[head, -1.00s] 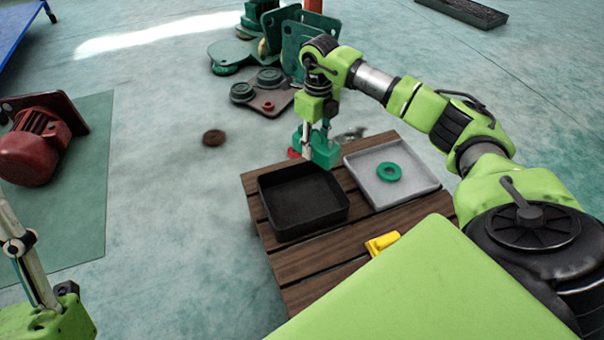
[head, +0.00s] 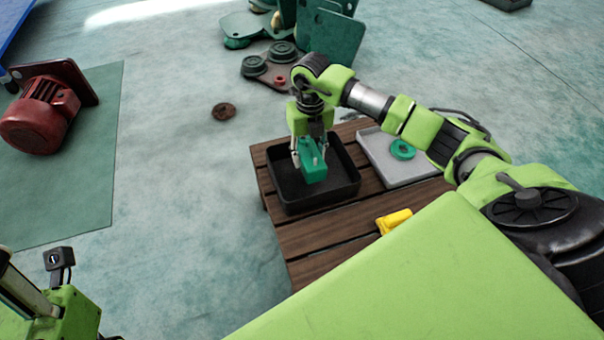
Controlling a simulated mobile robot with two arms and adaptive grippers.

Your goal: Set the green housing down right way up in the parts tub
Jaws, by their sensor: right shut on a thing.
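The green housing (head: 314,172) is in my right gripper (head: 309,152), which points down with its fingers closed on the housing's sides. The housing is over the inside of the black parts tub (head: 344,194), within its rim as seen from here. I cannot tell if its underside touches the tub floor, or which face is up. The tub stands on a slatted wooden pallet (head: 310,268). Part of my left gripper (head: 28,290) shows at the lower left, far from the tub. Its fingertips are not clear.
A pale tray (head: 418,172) with a green ring (head: 403,149) stands right of the tub. A yellow part (head: 394,221) lies on the pallet in front. A red motor (head: 40,115) lies at left. Green parts (head: 330,38) stand behind.

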